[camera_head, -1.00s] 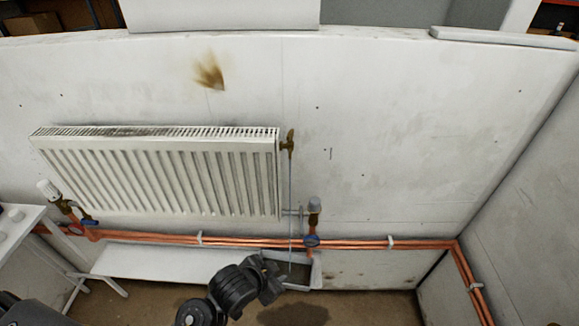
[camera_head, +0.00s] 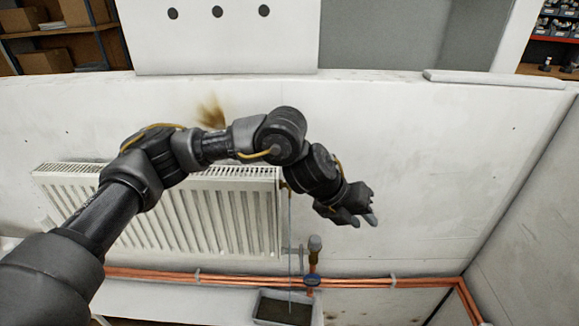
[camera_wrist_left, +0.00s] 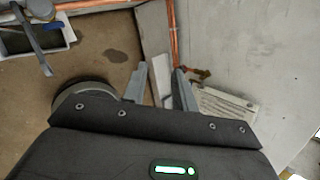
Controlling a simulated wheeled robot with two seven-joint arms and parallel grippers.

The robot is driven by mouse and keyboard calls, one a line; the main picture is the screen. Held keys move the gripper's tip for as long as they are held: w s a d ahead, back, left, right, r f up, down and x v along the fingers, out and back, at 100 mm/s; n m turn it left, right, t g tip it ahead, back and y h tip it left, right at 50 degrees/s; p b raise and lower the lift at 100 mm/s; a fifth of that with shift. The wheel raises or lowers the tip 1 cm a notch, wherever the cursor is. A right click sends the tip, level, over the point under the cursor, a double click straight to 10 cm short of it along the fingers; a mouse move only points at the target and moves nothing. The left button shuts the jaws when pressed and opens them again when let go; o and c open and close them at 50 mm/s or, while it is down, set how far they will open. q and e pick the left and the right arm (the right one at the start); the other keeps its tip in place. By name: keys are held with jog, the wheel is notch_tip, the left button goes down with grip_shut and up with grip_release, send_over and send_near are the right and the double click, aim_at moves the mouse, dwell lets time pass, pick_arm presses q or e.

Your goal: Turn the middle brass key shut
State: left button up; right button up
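A brass key (camera_head: 284,186) sits on a fitting at the upper right end of the white radiator (camera_head: 200,217). My left wrist partly hides it in the head view, so its angle cannot be told. It is the only brass key I can make out. My left gripper (camera_head: 364,219) is in front of the wall, to the right of the key and a little lower, apart from it. In the left wrist view the two fingers (camera_wrist_left: 160,84) stand apart with nothing between them. My right gripper is in neither view.
A thin pale line runs from near the key down to a tray (camera_head: 262,297) on the floor. A valve (camera_head: 314,250) stands right of the radiator, above copper pipes (camera_head: 360,283) along the wall. The wall to the right is clear.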

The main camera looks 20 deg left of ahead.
pick_arm(q)
jog(key=w+a+r+t+y, duration=0.1)
jog(key=w+a+r+y, duration=0.15)
jog(key=a+r, duration=0.55)
jog(key=w+a+r+y, duration=0.2)
jog(key=a+r+y, duration=0.3)
jog(key=a, duration=0.6)
jog(key=shift+h, duration=0.45)
jog(key=p+x, duration=0.2)
jog(key=x, duration=0.6)
jog(key=shift+w+d+f+p, duration=0.1)
jog(key=shift+w+f+p, duration=0.05)
jog(key=shift+w+p, duration=0.15)
jog(key=shift+w+f, duration=0.2)
jog(key=shift+f, duration=0.4)
jog(key=shift+c, duration=0.5)
grip_shut()
